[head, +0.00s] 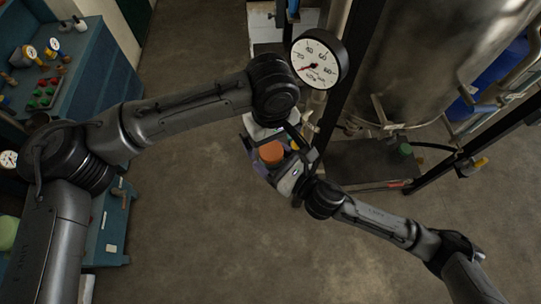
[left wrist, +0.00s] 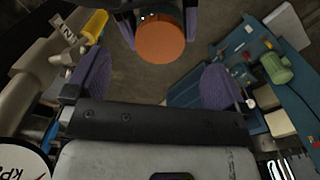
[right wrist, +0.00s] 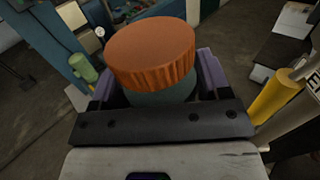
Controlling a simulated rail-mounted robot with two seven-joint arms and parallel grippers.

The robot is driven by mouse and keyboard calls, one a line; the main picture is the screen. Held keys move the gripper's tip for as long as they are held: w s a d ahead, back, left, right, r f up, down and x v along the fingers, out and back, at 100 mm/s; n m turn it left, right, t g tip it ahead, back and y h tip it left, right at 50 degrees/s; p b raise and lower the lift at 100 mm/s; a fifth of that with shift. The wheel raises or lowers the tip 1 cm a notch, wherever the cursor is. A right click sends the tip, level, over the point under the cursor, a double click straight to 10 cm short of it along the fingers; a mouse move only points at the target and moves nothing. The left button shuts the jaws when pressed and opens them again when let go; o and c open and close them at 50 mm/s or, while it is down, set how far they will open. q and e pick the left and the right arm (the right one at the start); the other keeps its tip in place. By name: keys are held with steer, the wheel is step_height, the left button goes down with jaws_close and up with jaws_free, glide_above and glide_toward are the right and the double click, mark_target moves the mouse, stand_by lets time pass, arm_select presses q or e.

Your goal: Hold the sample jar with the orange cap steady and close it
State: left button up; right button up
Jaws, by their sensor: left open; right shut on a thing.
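The sample jar's ribbed orange cap (head: 271,152) faces up at the centre of the head view. In the right wrist view the cap (right wrist: 150,50) sits on top of the dark greenish jar body (right wrist: 165,96); how tightly cannot be seen. My right gripper (right wrist: 158,88) is shut on the jar body below the cap, with purple fingers on both sides. My left gripper (left wrist: 156,82) is open and empty. In the left wrist view the cap (left wrist: 160,43) lies ahead of the gap between its purple fingers, apart from them.
A pressure gauge (head: 318,60) stands close to my left wrist. A large metal tank (head: 430,50) is at the upper right. A blue bench (head: 85,65) with small fittings stands at the left. The floor (head: 200,225) below the arms is clear.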

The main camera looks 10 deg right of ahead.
arm_select(q)
step_height(320, 180, up, 12)
stand_by(0.6)
steer(key=shift+f, duration=0.1)
steer(key=s+a+f+m+h, duration=0.2)
steer(key=s+f+m, duration=0.1)
steer(key=f, duration=0.4)
steer(key=s+a+f+m+t+h, duration=0.1)
steer(key=s+a+f+m+h, duration=0.15)
steer(key=f, duration=0.55)
steer(key=s+a+f+m+h, duration=0.2)
steer(key=s+f+m+h, duration=0.15)
steer(key=f, duration=0.35)
steer(key=s+a+f+n+t+y, duration=0.1)
steer(key=s+a+f+y, duration=0.3)
steer(key=s+a+f, duration=0.3)
steer(key=s+a+f+n+t+y, duration=0.1)
steer(key=s+a+f+n+y, duration=0.1)
steer(key=s+a+f, duration=0.5)
steer(key=s+a+y, duration=0.1)
steer(key=s+a, duration=0.1)
steer(key=a, duration=0.4)
steer(key=shift+s+a+t+y, duration=0.2)
steer(key=shift+a+t+y, duration=0.1)
steer(key=shift+y, duration=0.1)
